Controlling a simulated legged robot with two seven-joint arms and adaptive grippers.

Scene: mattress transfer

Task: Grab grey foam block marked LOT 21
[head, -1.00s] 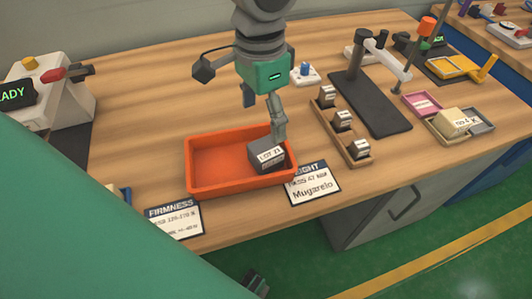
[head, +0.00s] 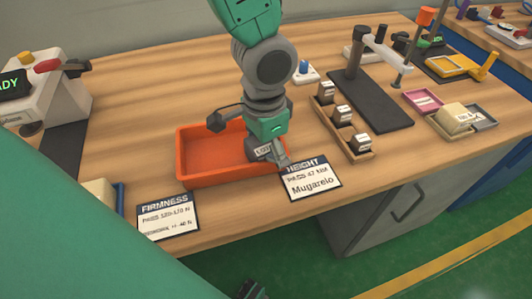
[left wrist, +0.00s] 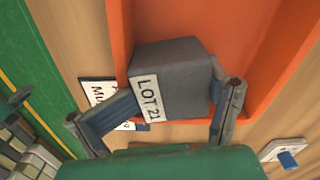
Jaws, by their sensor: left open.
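The grey foam block marked LOT 21 (left wrist: 175,85) lies at the right end of the orange tray (head: 183,150), its white label facing my gripper. In the head view the block (head: 262,152) is mostly hidden behind my left gripper (head: 268,155). In the left wrist view my left gripper (left wrist: 160,110) is open, with one finger on each side of the block's near part. I cannot tell whether either finger touches it. A dark part at the bottom edge of the head view may be my right gripper (head: 252,290); its fingers are not clear.
The HEIGHT card (head: 312,178) lies right of the tray, and the FIRMNESS card (head: 168,216) in front. A wooden rack (head: 345,125) of dark blocks and a black stand (head: 370,100) are to the right. A device with a red knob (head: 45,75) stands at the left.

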